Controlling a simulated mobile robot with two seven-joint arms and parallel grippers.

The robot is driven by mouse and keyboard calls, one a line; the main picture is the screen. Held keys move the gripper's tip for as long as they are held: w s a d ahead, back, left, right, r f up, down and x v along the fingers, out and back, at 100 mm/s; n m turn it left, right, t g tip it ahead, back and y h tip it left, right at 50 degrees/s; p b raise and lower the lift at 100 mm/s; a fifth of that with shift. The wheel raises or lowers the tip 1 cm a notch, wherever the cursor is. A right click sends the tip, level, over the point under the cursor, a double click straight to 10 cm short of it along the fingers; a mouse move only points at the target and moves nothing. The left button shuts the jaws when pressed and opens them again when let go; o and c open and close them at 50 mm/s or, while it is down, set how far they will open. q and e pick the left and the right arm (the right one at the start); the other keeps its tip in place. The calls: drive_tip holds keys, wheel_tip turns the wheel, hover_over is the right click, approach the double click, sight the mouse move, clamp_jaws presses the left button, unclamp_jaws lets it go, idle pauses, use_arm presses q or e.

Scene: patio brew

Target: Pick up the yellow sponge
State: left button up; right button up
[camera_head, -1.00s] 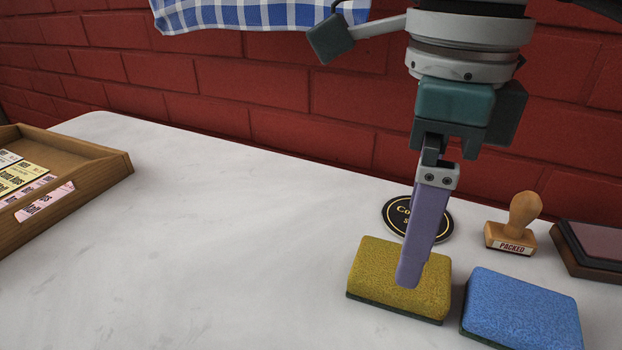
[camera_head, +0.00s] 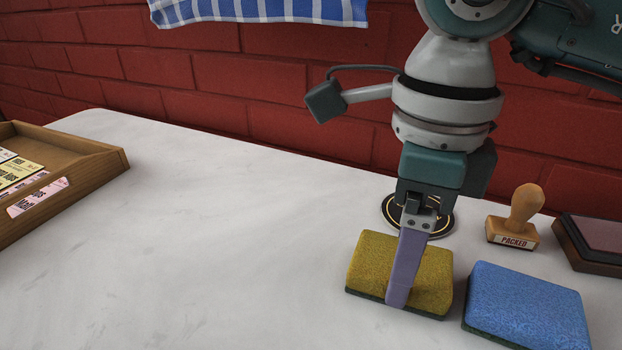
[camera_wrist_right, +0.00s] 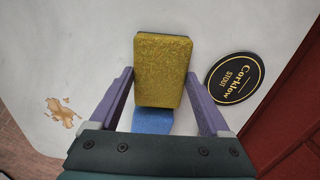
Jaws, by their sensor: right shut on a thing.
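The yellow sponge (camera_head: 430,275), with a dark green underside, lies on the white counter at lower right in the head view. My right gripper (camera_head: 402,285) is over it, pointing down, with one lilac finger along the sponge's near side. The far finger is hidden there. In the right wrist view the yellow sponge (camera_wrist_right: 162,70) sits between the two lilac fingers, which are shut on it. I cannot see any clear gap under the sponge. My left gripper is not in view.
A blue sponge (camera_head: 525,305) lies close on the right. Behind are a black round coaster (camera_head: 442,222), a wooden stamp (camera_head: 515,220) and a dark ink pad (camera_head: 595,240). A wooden tray (camera_head: 95,180) with cards stands at left. The counter's middle (camera_head: 230,240) is clear.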

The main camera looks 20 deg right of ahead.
drive_tip(key=c, duration=0.5)
drive_tip(key=shift+r, duration=0.15)
